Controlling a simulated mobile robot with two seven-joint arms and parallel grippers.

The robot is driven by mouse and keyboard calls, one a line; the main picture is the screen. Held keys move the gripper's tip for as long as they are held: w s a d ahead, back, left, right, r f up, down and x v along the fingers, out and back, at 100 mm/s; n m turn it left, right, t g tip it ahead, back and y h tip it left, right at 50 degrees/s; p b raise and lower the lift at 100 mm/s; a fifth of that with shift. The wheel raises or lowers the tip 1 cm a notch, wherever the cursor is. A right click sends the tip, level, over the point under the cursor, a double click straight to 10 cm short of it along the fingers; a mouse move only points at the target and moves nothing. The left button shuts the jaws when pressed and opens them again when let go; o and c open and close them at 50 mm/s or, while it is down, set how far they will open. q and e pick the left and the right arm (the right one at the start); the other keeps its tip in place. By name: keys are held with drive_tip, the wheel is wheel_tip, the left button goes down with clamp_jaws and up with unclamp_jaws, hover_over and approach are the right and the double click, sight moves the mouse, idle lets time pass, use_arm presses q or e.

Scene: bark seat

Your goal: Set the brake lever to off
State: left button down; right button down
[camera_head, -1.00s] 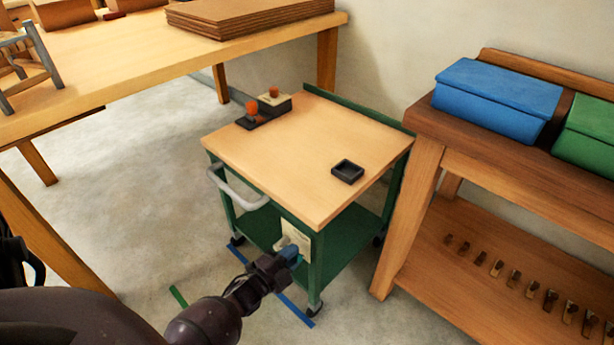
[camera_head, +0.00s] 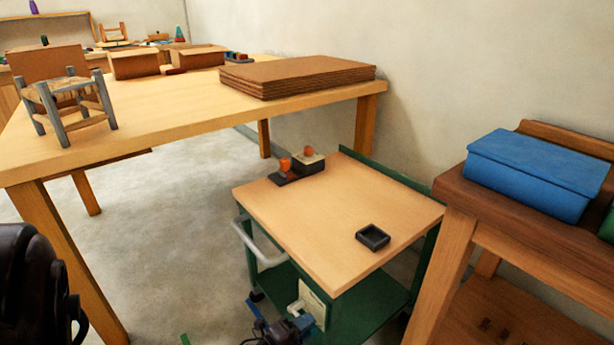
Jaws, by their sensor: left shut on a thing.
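The green cart (camera_head: 375,318) with a wooden top carries a cream panel (camera_head: 313,304) low on its near side. A pale piece (camera_head: 296,307) sticks out from this panel. My left gripper (camera_head: 298,325) is at the bottom edge of the view, right at the panel and just below the pale piece. It is shut on a small part there, which looks like the brake lever; the jaws mostly hide it, and its setting cannot be read. My right gripper is not in view.
A grey handle (camera_head: 262,245) juts from the cart's left side. A black tray (camera_head: 373,237) and a cream box (camera_head: 308,162) sit on its top. A table (camera_head: 150,118) stands behind left, a bench (camera_head: 455,200) with a blue box (camera_head: 535,175) at right. The floor left of the cart is open.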

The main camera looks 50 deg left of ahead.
use_arm(q)
drive_tip(key=c, duration=1)
unclamp_jaws()
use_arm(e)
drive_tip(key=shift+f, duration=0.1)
use_arm(q)
drive_tip(key=shift+s+a+p, duration=0.2)
drive_tip(key=shift+s+p, duration=0.65)
drive_tip(key=shift+s, duration=4.6)
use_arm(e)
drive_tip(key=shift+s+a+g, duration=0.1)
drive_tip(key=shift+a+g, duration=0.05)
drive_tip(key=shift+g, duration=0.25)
